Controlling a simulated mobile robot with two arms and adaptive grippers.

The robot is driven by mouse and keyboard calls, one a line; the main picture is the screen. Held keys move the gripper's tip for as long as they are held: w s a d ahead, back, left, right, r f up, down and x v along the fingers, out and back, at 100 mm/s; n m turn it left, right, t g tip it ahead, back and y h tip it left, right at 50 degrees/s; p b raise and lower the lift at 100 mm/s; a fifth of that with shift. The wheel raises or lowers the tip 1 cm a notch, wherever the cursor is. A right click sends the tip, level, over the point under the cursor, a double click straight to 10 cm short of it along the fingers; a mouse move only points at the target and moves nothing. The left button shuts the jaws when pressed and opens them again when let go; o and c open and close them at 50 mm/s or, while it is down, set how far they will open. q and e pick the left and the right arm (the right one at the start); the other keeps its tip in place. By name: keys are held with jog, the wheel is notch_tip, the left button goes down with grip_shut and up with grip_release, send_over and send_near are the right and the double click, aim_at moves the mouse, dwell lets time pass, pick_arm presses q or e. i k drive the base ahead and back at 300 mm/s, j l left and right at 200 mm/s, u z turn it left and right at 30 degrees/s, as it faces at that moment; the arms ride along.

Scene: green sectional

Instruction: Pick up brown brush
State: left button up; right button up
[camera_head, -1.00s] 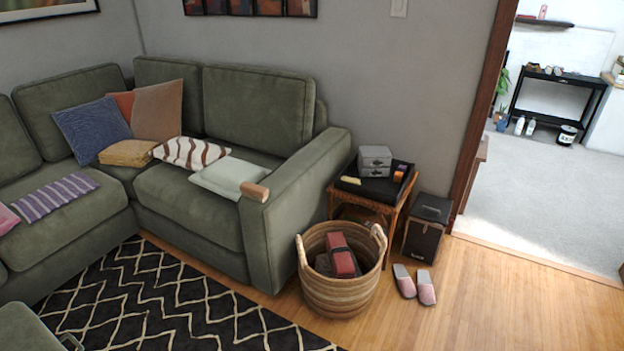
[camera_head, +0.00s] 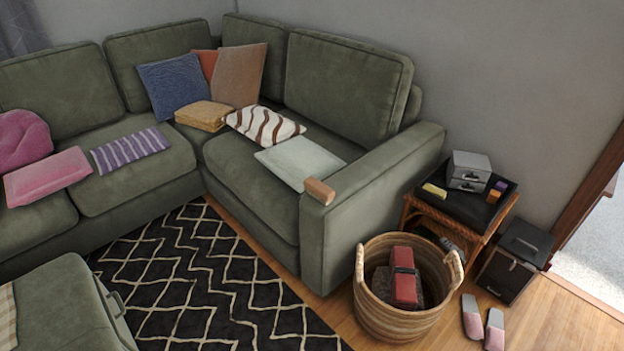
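A small brown, block-like object with a rounded end (camera_head: 320,190) lies on the front end of the sofa's right armrest (camera_head: 385,165). It is the thing here that best fits the brown brush, but bristles cannot be made out. It lies in the open with nothing on top of it. Neither of my grippers is in view.
A wicker basket (camera_head: 375,319) holding a red object (camera_head: 404,286) stands before the armrest. A side table (camera_head: 462,226) carries grey drawers (camera_head: 469,171). A black box (camera_head: 513,260) and slippers (camera_head: 483,324) are at right. An ottoman (camera_head: 65,310) is at lower left; the patterned rug (camera_head: 210,285) is clear.

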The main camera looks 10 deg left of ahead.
aim_at(313, 186)
jog(key=i+j+u, duration=0.1)
jog(key=i+u, duration=0.65)
jog(key=i+l, duration=0.05)
